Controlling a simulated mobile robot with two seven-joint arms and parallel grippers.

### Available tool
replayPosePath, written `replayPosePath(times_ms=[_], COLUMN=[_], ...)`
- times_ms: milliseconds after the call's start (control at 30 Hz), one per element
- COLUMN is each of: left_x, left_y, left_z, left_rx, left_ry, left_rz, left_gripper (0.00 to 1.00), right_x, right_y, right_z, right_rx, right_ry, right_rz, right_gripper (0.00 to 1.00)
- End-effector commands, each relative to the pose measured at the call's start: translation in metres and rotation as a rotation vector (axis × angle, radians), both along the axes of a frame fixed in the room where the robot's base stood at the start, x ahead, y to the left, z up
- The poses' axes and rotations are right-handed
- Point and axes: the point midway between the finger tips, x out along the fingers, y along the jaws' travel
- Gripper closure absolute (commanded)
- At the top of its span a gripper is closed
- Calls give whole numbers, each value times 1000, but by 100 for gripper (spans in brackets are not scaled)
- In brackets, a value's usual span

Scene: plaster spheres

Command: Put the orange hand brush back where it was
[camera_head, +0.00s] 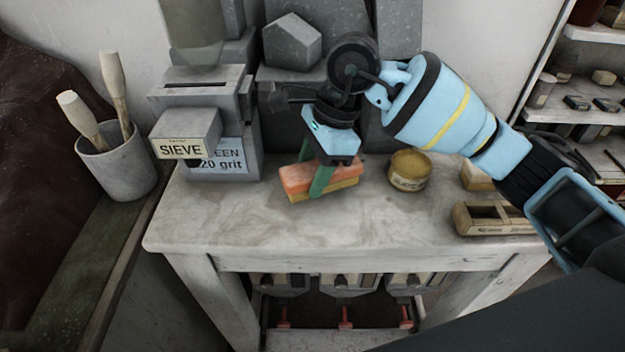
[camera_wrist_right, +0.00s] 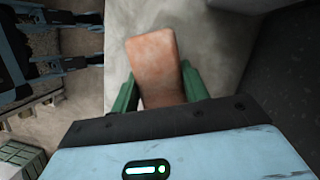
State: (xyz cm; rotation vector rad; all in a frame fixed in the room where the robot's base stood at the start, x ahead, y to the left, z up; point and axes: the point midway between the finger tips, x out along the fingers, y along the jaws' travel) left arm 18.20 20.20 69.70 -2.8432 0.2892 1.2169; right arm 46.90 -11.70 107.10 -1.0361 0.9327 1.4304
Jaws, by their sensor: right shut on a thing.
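I cannot tell whether the brush's underside touches the table. My left gripper is not in view.
A yellow round tin (camera_head: 410,170) stands right of the brush. A wooden tray (camera_head: 490,219) is at the table's right. The sieve box (camera_head: 185,135) and grey blocks (camera_head: 292,42) line the back. A pot with handles (camera_head: 115,168) stands left. The table's front is clear.

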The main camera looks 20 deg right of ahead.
Motion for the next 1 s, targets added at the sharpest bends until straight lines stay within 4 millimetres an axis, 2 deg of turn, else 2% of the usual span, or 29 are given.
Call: replayPosePath(times_ms=[200, 600, 633, 800, 1000], left_x=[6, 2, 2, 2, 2], left_y=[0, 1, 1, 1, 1], left_z=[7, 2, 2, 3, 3], left_rx=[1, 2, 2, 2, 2], left_ry=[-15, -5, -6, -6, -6], left_rz=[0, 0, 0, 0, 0], left_gripper=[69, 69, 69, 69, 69], right_x=[0, 0, 0, 0, 0], right_y=[-1, 0, 0, 0, 0], right_z=[-24, -30, -30, -29, -29], right_rx=[-1, 0, -1, -1, -1], right_ry=[-1, 1, 1, 1, 1], right_rz=[-1, -1, -1, 0, 0], right_gripper=[91, 91, 52, 33, 33])
